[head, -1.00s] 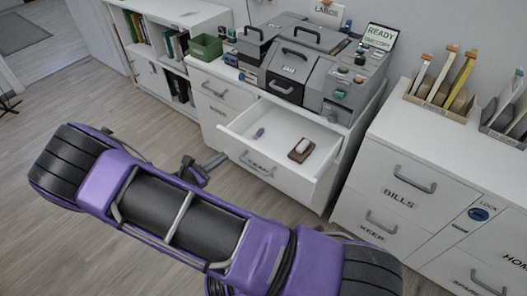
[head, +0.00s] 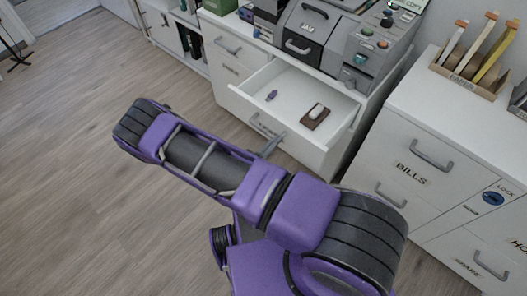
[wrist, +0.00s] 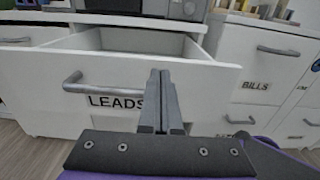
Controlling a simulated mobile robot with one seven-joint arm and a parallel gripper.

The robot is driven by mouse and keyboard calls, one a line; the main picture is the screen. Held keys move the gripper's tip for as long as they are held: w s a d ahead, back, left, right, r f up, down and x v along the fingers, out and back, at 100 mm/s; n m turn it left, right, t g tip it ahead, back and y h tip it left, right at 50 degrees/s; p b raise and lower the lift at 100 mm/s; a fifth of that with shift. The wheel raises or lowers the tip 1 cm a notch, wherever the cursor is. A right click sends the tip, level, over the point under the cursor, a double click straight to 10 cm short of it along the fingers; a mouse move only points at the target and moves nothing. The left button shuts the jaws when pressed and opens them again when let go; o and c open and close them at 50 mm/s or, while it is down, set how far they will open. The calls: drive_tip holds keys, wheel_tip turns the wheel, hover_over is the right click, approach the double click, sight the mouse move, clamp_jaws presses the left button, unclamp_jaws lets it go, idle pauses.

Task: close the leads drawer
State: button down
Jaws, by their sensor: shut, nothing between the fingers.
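The leads drawer (head: 343,144) is pulled well out of the white desk in the head view, its inside showing. Its white front, marked LEADS (wrist: 112,101), fills much of the wrist view. Its grey bar handle (wrist: 98,78) is on the front, left of my fingers. My gripper (wrist: 160,76) is shut and empty, its fingers pointing at the front and covering the label's right end. I cannot tell whether the tips touch it. In the head view my purple arm hides most of the gripper.
In the drawer lie a small purple object (head: 272,95) and a brown block with a white top (head: 315,116). A grey machine (head: 312,38) stands on the desk above. The BILLS cabinet (head: 400,150) stands close on the right.

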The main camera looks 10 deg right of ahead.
sight(289, 128)
drive_tip(key=shift+x, duration=2.2)
drive_tip(key=shift+w+d, duration=0.1)
